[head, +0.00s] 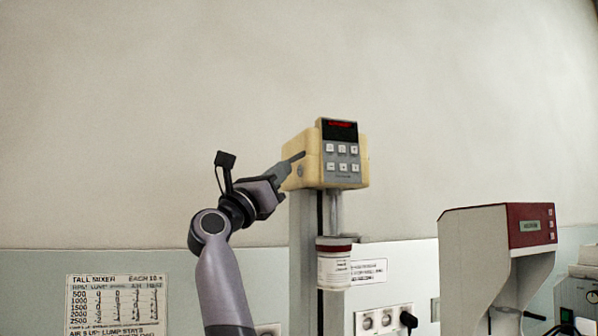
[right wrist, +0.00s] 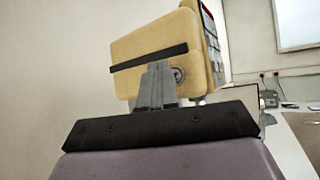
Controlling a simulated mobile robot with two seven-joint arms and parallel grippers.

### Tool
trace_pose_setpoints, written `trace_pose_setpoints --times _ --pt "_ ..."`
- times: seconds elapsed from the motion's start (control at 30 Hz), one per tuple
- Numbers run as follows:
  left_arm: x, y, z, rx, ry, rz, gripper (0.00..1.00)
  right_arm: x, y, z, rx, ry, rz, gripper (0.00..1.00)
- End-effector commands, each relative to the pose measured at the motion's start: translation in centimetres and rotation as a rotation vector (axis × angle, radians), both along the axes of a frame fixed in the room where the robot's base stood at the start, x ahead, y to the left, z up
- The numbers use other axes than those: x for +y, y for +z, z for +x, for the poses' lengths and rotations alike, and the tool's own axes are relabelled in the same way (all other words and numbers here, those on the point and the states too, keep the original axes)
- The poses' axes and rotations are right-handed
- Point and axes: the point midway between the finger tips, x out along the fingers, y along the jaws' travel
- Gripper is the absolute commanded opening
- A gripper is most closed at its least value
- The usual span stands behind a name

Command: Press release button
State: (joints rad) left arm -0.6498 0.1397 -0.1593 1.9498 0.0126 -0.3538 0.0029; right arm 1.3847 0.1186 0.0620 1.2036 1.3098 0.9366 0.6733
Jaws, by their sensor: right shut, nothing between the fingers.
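The cream mixer head (head: 306,148) sits on top of a grey column, with a dark display and several grey keys (head: 342,158) on its front. My right gripper (head: 287,168) is shut and empty, its fingertips at the left side of the head. In the right wrist view the shut fingers (right wrist: 156,84) point at that side, below a black strip (right wrist: 150,57). A round grey part (right wrist: 179,74) sits just right of the fingertips; it may be the release button, but no label shows. Whether the fingers touch the head, I cannot tell. My left gripper is not in view.
A white and red jar (head: 334,265) is under the mixer head, beside the column (head: 303,250). A white machine with a red top (head: 530,225) stands to the right. A printed chart (head: 115,303) and sockets (head: 384,320) are on the wall. The space above the head is clear.

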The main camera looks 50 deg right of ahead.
Motion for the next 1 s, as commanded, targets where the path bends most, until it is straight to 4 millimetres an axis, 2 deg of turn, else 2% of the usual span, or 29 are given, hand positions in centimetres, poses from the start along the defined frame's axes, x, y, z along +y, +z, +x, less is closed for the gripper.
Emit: trace_pose_setpoints --times 1.0 --pt "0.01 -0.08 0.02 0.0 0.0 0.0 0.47 -0.88 -0.01 -0.48 0.0 0.0 0.0 0.0"
